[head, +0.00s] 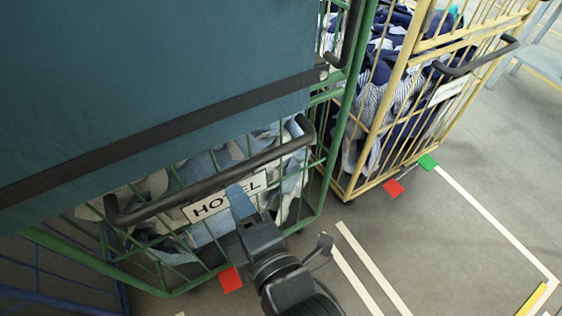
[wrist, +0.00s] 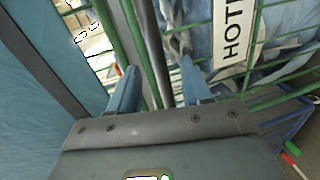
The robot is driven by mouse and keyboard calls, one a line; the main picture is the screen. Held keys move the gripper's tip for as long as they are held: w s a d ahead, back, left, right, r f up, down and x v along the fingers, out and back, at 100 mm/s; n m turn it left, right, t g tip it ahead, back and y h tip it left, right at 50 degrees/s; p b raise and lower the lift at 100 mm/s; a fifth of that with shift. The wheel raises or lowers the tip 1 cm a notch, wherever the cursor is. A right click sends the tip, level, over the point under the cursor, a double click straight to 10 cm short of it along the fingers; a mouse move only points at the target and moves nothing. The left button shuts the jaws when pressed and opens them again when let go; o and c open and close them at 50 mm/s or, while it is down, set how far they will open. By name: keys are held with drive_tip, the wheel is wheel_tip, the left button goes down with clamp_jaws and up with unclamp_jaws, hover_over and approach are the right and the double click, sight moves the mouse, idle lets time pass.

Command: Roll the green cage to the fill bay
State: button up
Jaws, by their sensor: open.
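The green cage (head: 325,165) stands in front of me, holding blue and white cloth behind its bars, with a "HOTEL" plate (head: 255,186). A dark push handle (head: 215,178) crosses its face. My gripper (head: 240,196) is open at the handle, near the plate. In the wrist view my gripper (wrist: 158,88) has its blue fingers spread, and the dark handle bar (wrist: 150,45) runs between them, with green bars behind. I cannot tell whether a finger touches the bar. I cannot tell which floor marking is the fill bay.
A large teal panel with a dark band (head: 150,75) hides the upper left. A yellow cage (head: 385,120) full of cloth stands at the right. Blue bars (head: 60,285) show lower left.

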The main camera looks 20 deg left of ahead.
sight(228, 181)
drive_tip(key=shift+w+a+r+n, duration=0.25)
drive_tip(key=shift+w+a+n, duration=0.05)
drive_tip(key=shift+w, duration=0.2)
drive_tip(key=p+x, duration=0.1)
drive_tip(key=x, duration=0.6)
drive_tip(key=shift+a+f, duration=0.1)
drive_tip(key=shift+f, duration=0.05)
drive_tip(key=shift+c, duration=0.3)
clamp_jaws()
